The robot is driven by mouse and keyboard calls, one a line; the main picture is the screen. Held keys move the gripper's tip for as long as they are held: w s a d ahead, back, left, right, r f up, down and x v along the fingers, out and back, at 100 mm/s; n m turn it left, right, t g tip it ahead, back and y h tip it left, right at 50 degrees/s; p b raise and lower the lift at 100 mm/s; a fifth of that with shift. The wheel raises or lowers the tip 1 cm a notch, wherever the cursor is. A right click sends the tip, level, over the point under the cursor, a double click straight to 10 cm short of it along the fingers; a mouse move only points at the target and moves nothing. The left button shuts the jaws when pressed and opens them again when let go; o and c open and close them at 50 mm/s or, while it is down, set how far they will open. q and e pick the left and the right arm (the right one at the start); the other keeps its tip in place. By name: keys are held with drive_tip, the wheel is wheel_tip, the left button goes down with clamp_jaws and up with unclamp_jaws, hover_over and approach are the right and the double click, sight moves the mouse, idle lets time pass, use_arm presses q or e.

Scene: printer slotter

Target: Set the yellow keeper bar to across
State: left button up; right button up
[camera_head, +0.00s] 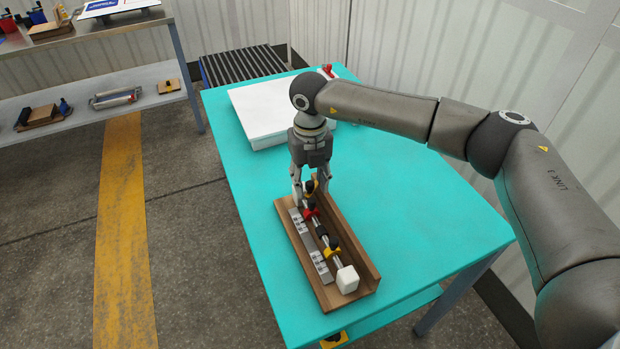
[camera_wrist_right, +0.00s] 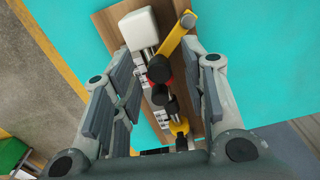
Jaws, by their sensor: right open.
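A slotter sits in a wooden tray (camera_head: 366,268) with a metal rail, black knobs and yellow and red parts. A yellow bar (camera_wrist_right: 176,36), which looks like the keeper bar, shows in the right wrist view. It slants up and right from a black knob (camera_wrist_right: 160,69), at an angle to the rail. In the head view only bits of yellow show there, among the fingers. My right gripper (camera_head: 311,195) points down over the tray's far part. Its fingers (camera_wrist_right: 165,90) are open on either side of the knob, without visible grip. My left gripper is not in view.
A red part (camera_head: 310,211) and another yellow part (camera_head: 332,253) sit along the rail. A white block (camera_head: 347,280) stands at the near end. A white flat box (camera_head: 265,113) lies behind. The turquoise table (camera_head: 420,215) is clear to the right.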

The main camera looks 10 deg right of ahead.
drive_tip(key=shift+f, duration=0.3)
drive_tip(key=shift+c, duration=2.1)
clamp_jaws()
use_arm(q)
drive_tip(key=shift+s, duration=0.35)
